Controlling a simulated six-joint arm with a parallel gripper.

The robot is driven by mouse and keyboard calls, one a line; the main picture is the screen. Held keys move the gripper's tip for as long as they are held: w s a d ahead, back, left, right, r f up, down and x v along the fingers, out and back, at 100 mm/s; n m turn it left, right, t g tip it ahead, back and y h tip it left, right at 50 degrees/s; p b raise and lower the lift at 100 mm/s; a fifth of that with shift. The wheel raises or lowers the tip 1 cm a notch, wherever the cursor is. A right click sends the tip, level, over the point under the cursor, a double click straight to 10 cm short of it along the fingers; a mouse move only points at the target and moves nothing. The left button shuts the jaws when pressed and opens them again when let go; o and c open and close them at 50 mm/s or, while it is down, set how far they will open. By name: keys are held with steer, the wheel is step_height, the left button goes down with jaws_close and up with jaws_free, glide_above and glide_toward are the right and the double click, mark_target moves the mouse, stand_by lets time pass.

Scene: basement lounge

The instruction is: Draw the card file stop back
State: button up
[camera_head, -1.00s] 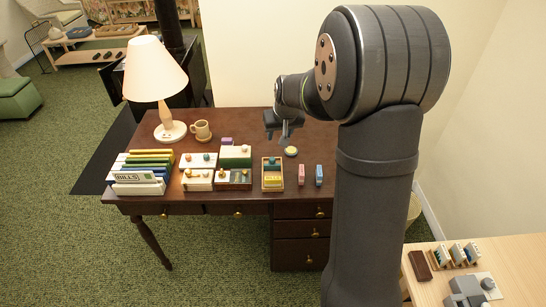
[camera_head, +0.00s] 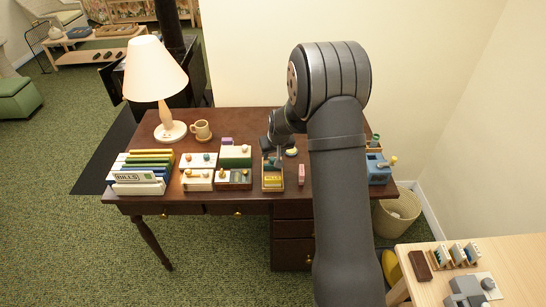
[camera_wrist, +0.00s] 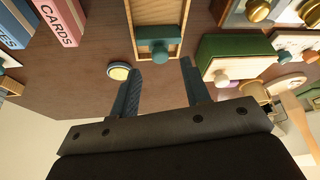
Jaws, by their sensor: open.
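The card file is a narrow wooden tray (camera_head: 263,186) on the dark desk, with yellow cards (camera_head: 273,182) in its front part. It also shows in the wrist view (camera_wrist: 185,12). Its stop, a dark green block (camera_wrist: 157,33) with a teal knob (camera_wrist: 159,55), stands across the tray near one end. My gripper (camera_wrist: 162,68) is open and empty, its fingertips spread to either side of the knob, which lies just beyond them. In the head view my gripper (camera_head: 275,158) is over the tray's far end and partly hides the stop.
A pink CARDS box (camera_wrist: 60,20) and a blue box (camera_wrist: 14,25) stand beside the tray. A round yellow-topped piece (camera_wrist: 119,71) lies close to one finger. A lamp (camera_head: 156,75) and mug (camera_head: 201,130) stand farther left.

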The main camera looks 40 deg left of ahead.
mark_target(272, 159)
steer(key=shift+x, duration=1.65)
jaws_close()
